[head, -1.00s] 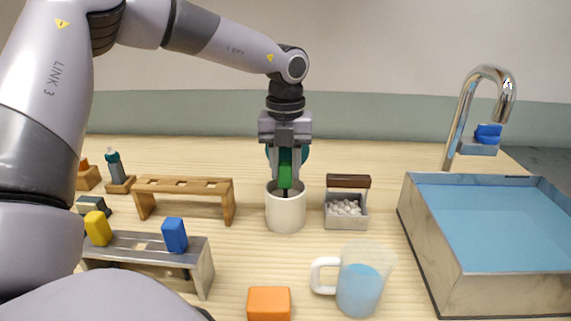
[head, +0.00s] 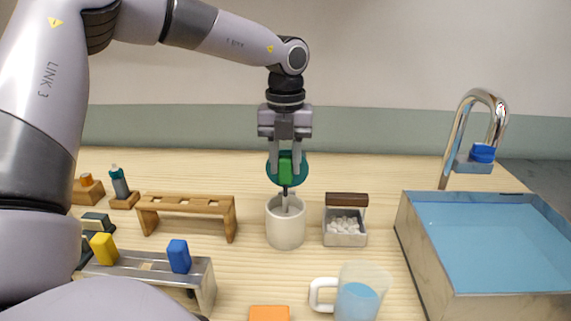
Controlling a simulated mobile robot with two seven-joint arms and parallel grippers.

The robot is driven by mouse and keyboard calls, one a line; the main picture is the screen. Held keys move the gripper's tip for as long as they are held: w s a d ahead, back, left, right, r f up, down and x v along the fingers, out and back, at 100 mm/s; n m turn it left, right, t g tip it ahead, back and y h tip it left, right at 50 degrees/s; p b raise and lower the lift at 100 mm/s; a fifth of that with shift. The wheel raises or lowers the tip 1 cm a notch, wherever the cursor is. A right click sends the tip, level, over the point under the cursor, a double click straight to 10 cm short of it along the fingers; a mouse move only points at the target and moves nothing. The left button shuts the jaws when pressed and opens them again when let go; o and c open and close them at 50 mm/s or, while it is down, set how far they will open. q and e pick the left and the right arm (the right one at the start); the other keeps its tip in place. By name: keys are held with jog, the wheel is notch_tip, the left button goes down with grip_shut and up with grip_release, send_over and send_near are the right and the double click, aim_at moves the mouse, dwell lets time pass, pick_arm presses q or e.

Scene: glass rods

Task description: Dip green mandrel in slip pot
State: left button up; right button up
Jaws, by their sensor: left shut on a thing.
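The green mandrel (head: 285,168) has a green grip block at the top and a thin rod below it. My left gripper (head: 286,176) is shut on the green block, above the white slip pot (head: 285,227). The mandrel is upright, and its rod reaches down into the pot's mouth. The rod's lower end looks pale grey, and whether its tip is hidden inside the pot I cannot fully tell. A teal round thing (head: 302,166) shows behind the gripper fingers. My right gripper is not in view.
A wooden rack (head: 187,204) stands left of the pot. A metal rack (head: 205,274) holds yellow (head: 103,249) and blue (head: 179,256) blocks. A box of white beads (head: 345,239) is right of the pot.

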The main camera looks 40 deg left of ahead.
pick_arm(q)
notch_tip(320, 180, up, 2)
jog(key=shift+r+p, duration=0.1)
jog(key=shift+p, duration=0.4)
jog(key=shift+r+p, duration=1)
jog(key=shift+r, duration=0.55)
